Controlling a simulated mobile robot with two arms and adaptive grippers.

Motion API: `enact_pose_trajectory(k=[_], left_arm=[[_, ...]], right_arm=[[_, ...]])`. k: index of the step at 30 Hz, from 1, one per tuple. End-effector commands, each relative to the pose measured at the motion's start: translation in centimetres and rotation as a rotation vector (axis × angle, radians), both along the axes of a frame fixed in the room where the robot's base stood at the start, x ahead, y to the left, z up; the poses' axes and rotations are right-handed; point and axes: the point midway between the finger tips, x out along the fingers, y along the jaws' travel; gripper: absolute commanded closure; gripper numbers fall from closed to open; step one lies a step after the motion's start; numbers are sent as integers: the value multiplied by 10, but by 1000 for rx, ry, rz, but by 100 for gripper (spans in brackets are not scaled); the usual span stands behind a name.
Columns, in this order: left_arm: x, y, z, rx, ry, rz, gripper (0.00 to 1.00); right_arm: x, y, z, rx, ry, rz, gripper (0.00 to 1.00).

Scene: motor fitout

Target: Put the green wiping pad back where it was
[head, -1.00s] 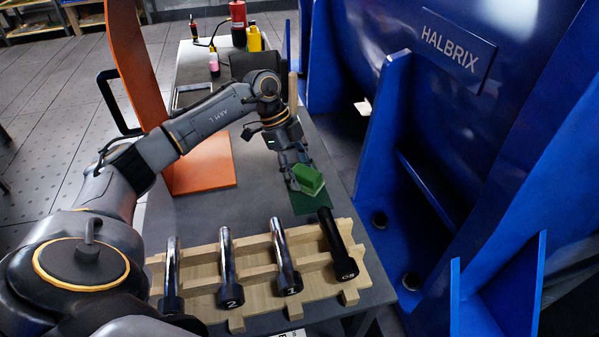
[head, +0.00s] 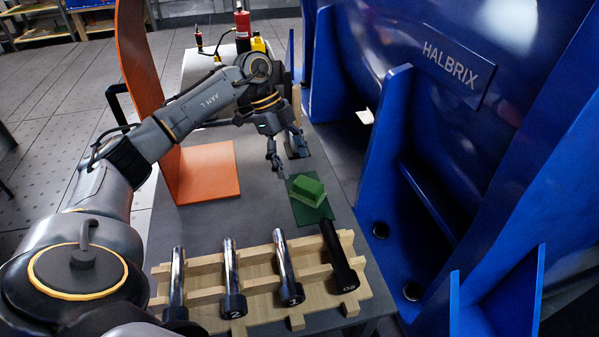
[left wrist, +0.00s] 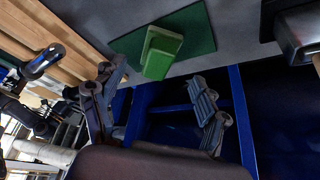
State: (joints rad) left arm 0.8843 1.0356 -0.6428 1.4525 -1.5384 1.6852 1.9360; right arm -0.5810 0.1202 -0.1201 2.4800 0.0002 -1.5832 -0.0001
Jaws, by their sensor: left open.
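The green wiping pad (head: 307,190) lies on the dark green mat (head: 314,214) on the grey table, behind the wooden rack. In the left wrist view the pad (left wrist: 162,52) also rests on the mat (left wrist: 200,30), set a little askew to it. My left gripper (head: 287,165) is open and empty, just behind the pad and apart from it. Its spread fingers (left wrist: 160,105) show in the left wrist view with nothing between them. My right gripper is not in view.
A wooden rack (head: 256,267) with several numbered bolts stands at the table's front. An orange bracket (head: 208,172) stands on the left. The blue HALBRIX machine (head: 400,150) rises close on the right. Bottles (head: 258,45) stand at the table's far end.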

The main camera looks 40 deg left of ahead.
Motion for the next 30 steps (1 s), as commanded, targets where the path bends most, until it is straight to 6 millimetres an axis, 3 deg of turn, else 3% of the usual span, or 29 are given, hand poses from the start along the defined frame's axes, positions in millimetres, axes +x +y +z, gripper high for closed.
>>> enact_pose_trajectory(k=[1, 4, 9, 30], left_arm=[[0, 5, 13, 0, -3, 3, 26], [0, 12, 29, -1, -3, 1, 26], [-1, 19, 43, 0, -1, 0, 26], [-2, 21, 46, 0, 0, 0, 26]], right_arm=[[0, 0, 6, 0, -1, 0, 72], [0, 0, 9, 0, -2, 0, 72], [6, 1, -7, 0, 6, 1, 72], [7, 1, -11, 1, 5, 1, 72]])
